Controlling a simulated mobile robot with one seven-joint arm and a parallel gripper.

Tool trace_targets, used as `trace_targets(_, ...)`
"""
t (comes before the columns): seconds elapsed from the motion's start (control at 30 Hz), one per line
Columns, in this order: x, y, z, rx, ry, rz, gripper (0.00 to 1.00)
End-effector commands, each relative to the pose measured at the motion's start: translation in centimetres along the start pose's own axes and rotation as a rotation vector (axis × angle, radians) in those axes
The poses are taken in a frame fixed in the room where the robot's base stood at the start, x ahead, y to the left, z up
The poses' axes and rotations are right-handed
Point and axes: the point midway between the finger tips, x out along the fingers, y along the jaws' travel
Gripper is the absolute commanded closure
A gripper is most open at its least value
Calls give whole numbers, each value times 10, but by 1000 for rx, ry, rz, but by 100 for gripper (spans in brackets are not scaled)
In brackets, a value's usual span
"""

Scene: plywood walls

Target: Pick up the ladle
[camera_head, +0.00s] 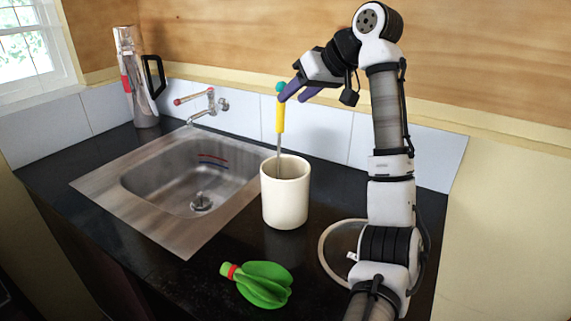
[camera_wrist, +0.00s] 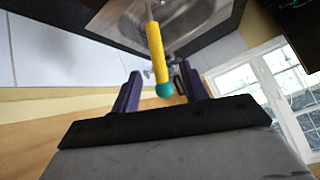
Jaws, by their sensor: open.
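The ladle (camera_head: 280,117) has a yellow handle with a teal knob on top and a thin metal shaft. It stands nearly upright in a white cup-like holder (camera_head: 285,198), and its lower end is hidden inside. My gripper (camera_head: 289,95) is beside the top of the handle, with its purple fingers close to the teal knob. In the wrist view the yellow ladle handle (camera_wrist: 158,55) reaches down so that its knob shows between the two open fingers (camera_wrist: 160,92). I cannot tell whether either finger touches it.
A metal sink (camera_head: 190,180) with a tap (camera_head: 205,105) is left of the holder. A green ribbed object (camera_head: 263,285) with a red collar lies in front on the dark counter (camera_head: 215,262). A silver flask (camera_head: 135,80) stands at the back left. A tiled wall is behind.

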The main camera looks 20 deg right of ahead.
Motion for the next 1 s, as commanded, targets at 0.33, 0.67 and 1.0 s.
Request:
trace_targets(0.33,34,0,-2,0,-1,-1,56)
trace_targets(0.67,77,2,-4,-1,0,-1,56)
trace_targets(1.0,80,2,-4,-1,1,0,65)
